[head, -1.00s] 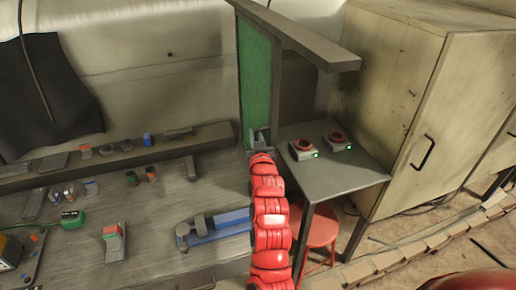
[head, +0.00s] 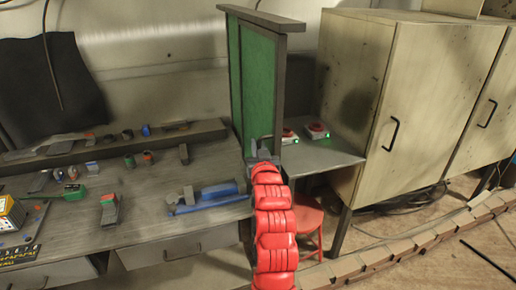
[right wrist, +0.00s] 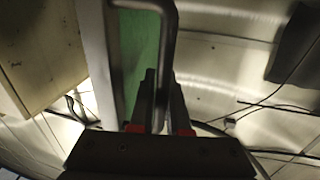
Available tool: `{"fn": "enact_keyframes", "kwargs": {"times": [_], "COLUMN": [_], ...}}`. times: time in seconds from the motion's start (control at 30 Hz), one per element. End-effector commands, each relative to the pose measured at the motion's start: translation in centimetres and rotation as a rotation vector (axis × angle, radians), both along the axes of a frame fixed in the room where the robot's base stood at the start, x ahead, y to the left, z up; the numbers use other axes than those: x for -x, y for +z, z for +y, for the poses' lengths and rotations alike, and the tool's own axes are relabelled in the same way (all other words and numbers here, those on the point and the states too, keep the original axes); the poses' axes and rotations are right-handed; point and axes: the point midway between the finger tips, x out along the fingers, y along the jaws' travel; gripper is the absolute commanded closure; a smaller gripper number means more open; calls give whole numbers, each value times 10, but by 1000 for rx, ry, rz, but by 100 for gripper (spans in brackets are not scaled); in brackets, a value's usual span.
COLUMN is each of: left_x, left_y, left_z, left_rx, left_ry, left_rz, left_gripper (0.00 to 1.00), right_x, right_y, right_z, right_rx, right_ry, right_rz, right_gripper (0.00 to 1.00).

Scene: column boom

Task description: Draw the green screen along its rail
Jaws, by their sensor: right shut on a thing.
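The green screen (head: 258,88) hangs upright in a dark frame under its rail (head: 262,19), at the right end of the workbench. Its green panel reaches close to the rail's near end. My right gripper (head: 262,150) is at the screen's lower near edge, at the end of my red arm. In the right wrist view its fingers (right wrist: 160,105) are shut on a dark bar handle (right wrist: 168,45), with the green panel (right wrist: 138,55) behind. The fingertips are partly hidden in the head view. My left gripper is not in view.
The workbench (head: 140,215) holds several tools and a blue vise-like tool (head: 212,194) left of my arm. Right of the screen is a small table (head: 335,160) with two red-topped devices, a red stool (head: 308,218) and wooden cabinets (head: 405,110).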

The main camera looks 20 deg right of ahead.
Motion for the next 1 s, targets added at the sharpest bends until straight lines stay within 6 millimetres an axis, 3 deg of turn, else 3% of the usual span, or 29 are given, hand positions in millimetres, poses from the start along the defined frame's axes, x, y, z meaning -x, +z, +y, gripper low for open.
{"fn": "enact_keyframes", "kwargs": {"times": [0.37, 0.4, 0.53, 0.87, 1.0], "left_x": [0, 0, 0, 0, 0], "left_y": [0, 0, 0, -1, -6], "left_z": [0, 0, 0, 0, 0], "left_rx": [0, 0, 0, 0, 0], "left_ry": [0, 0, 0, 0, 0], "left_rz": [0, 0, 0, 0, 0], "left_gripper": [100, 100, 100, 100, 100], "right_x": [0, 0, 0, 2, 12], "right_y": [2, 2, 2, 1, -2], "right_z": [0, -1, 0, 0, 2], "right_rx": [1, 1, 0, 0, 1], "right_ry": [-1, -1, -1, -1, 0], "right_rz": [-5, -5, -3, -2, 1], "right_gripper": [100, 78, 55, 55, 55]}}
